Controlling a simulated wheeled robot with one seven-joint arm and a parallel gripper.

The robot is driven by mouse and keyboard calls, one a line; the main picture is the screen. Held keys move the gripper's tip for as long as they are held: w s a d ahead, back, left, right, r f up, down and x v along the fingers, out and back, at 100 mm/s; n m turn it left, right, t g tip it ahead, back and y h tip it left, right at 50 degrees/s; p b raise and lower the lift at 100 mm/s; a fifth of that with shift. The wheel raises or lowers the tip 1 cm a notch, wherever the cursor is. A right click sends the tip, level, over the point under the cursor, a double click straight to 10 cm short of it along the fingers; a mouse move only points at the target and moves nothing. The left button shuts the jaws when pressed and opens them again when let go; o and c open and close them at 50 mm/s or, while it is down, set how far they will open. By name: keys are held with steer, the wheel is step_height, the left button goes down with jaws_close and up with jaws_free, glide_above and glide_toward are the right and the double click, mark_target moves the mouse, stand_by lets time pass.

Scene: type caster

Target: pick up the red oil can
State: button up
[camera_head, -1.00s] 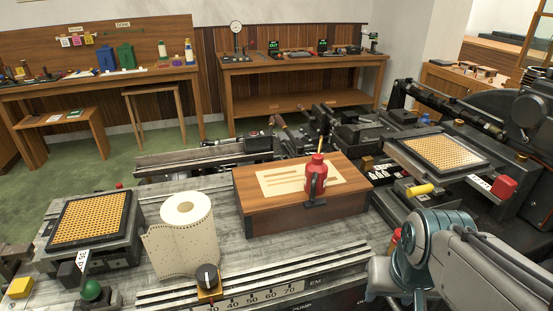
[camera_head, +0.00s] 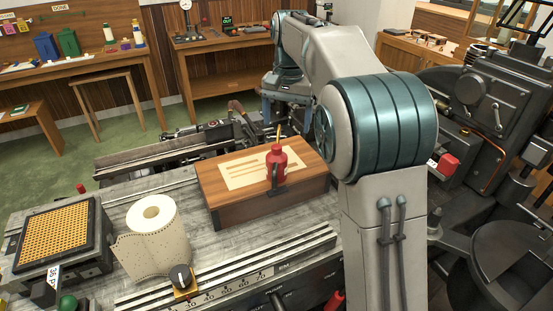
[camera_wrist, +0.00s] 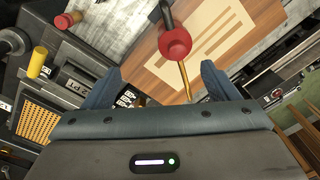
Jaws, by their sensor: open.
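The red oil can (camera_head: 277,168) stands upright on the wooden box (camera_head: 245,208), on top of a pale sheet. It has a dark handle on its front side and a thin brass spout pointing up. In the wrist view the can (camera_wrist: 175,44) is seen from above, beyond and between the fingertips, with its spout toward me. My gripper (camera_wrist: 160,84) is open and empty. In the head view my gripper (camera_head: 287,104) is above and behind the can, apart from it, and partly hidden.
A paper roll (camera_head: 155,214) stands left of the box. A yellow-grid tray (camera_head: 97,245) is at the far left. A black knob (camera_head: 181,278) sits at the front. Dark machinery (camera_head: 490,100) fills the right. In the wrist view a yellow cylinder (camera_wrist: 37,62) stands to the left.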

mark_target(276, 156)
steer(key=f, duration=0.2)
steer(key=w+a+f, duration=0.1)
steer(key=f, duration=0.2)
steer(key=w+a+f, duration=0.1)
steer(key=f, duration=0.2)
steer(key=shift+w+a, duration=0.15)
steer(key=shift+w, duration=0.1)
steer(key=shift+s+f+p, duration=0.15)
steer(key=shift+f+p, duration=0.4)
steer(key=shift+f, duration=2.2)
steer(key=shift+r, duration=0.1)
steer(key=c, duration=1.2)
